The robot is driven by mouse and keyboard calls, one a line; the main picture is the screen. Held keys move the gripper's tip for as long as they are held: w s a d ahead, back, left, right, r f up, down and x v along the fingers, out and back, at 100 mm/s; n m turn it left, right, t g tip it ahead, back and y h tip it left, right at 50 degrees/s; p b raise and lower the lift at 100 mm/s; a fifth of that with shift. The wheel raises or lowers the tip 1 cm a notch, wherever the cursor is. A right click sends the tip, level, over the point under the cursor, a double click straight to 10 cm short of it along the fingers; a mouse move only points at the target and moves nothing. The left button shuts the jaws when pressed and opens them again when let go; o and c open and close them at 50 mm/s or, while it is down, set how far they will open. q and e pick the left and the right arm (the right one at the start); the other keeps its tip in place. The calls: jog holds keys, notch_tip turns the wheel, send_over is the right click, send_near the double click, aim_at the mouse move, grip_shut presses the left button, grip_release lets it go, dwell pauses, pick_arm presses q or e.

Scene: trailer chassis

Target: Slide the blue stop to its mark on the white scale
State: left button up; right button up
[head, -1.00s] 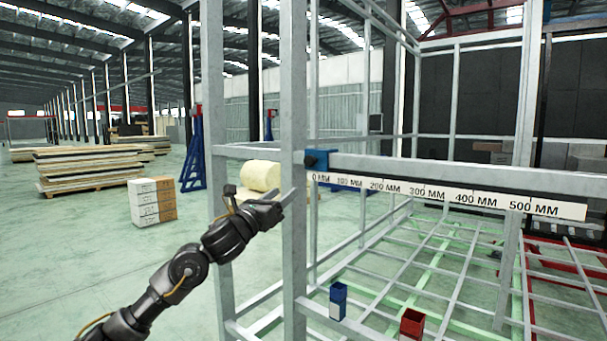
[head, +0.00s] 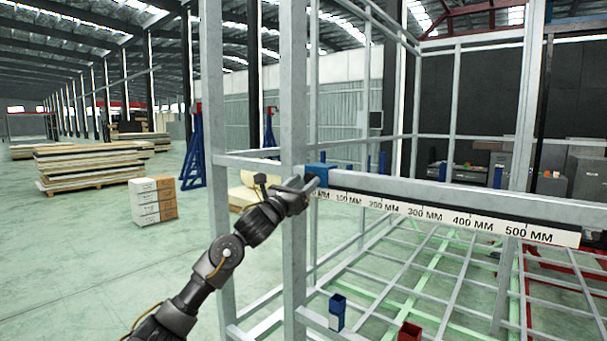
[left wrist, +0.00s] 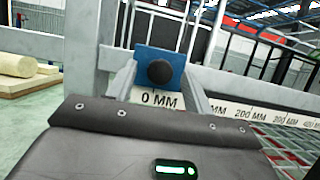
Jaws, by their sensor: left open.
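The blue stop (head: 317,170) sits on the grey rail at the left, zero end of the white scale (head: 447,219), beside the upright post. In the left wrist view the stop (left wrist: 145,57) is a blue block with a round black knob facing me, just above the "0 MM" label. My left gripper (head: 312,184) is in front of the stop and hides part of it and of the first label. In the left wrist view its open fingers (left wrist: 160,72) are on either side of the knob; I cannot tell whether they touch the stop. My right gripper is out of view.
The grey upright post (head: 294,90) stands close to my left gripper. The rail (head: 450,188) runs clear to the right above the scale. Below are a blue holder (head: 337,312), a red holder (head: 410,331) and the chassis lattice. Stacked boxes (head: 153,201) stand on the floor left.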

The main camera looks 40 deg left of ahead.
pick_arm(q)
jog(key=shift+w+r, duration=0.15)
jog(key=shift+w, duration=0.2)
jog(key=shift+c, duration=0.2)
grip_shut()
jog(key=shift+a, duration=0.1)
